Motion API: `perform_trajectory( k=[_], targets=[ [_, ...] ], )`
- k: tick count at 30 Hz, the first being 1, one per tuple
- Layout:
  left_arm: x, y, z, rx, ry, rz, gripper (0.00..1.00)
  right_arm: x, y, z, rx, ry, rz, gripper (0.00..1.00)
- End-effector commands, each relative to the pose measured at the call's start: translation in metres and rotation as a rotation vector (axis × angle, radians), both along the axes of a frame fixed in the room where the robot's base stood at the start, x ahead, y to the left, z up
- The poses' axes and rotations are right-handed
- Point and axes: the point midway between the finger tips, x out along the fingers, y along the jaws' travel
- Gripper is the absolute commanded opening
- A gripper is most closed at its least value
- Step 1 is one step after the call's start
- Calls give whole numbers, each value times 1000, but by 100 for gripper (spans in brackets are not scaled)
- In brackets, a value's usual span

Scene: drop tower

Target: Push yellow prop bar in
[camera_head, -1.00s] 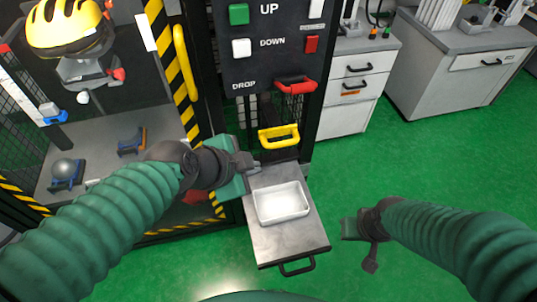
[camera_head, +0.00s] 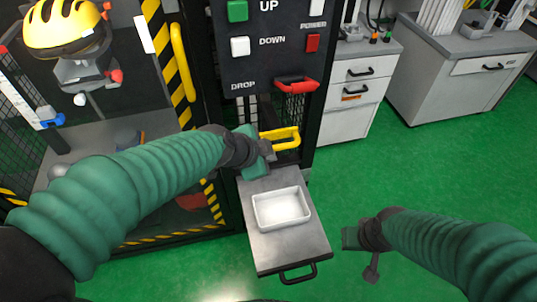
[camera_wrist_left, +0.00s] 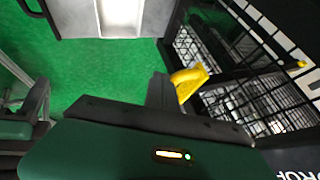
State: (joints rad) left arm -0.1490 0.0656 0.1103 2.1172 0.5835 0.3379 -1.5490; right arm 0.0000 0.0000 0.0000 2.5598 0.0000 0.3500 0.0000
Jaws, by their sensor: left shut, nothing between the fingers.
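The yellow prop bar (camera_head: 284,145) is a handle-shaped bar on the front of the tower, below the red handle and above the metal tray. Its left end is partly hidden behind my left gripper (camera_head: 268,156). That gripper is shut and empty, at the bar's left side. In the left wrist view the yellow bar (camera_wrist_left: 190,80) shows right beside the dark fingertips (camera_wrist_left: 160,90); I cannot tell whether they touch. My right gripper (camera_head: 370,262) hangs over the green floor, away from the tower, and its fingers are too small to judge.
The metal tray (camera_head: 262,248) sticks out below the bar and holds a white dish (camera_head: 281,209). A red handle (camera_head: 296,86) is above the bar. The control panel (camera_head: 268,62) has UP and DOWN buttons. A striped cage with a yellow helmet (camera_head: 62,28) stands left. Floor at right is clear.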

Motion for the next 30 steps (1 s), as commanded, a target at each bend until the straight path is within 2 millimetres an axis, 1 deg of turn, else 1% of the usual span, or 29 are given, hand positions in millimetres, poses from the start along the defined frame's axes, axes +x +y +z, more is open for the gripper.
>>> perform_trajectory(
  k=[10, 13, 15, 18, 21, 24, 30],
  targets=[
    [3, 1, -1, 0, 0, 0, 0, 0, 0, -2, 0, 0, 0, 0],
    [17, 5, -5, -1, -2, 1, 0, 0, 0, -12, 0, 0, 0, 0],
    [32, 10, -5, -1, -2, 3, 0, 0, 0, -20, 0, 0, 0, 0],
    [51, 16, -3, -1, -1, 2, 0, 0, 0, -25, 0, 1, 0, 0],
    [62, 20, -2, 0, -1, 0, 0, 0, 0, -27, 0, 0, 0, 0],
    [66, 22, 0, 0, -2, 1, 0, 0, 0, -27, 0, 0, 0, 0],
    [67, 22, 2, 0, -5, 4, 0, 0, 0, -26, 0, 0, 0, 0]
  ],
)
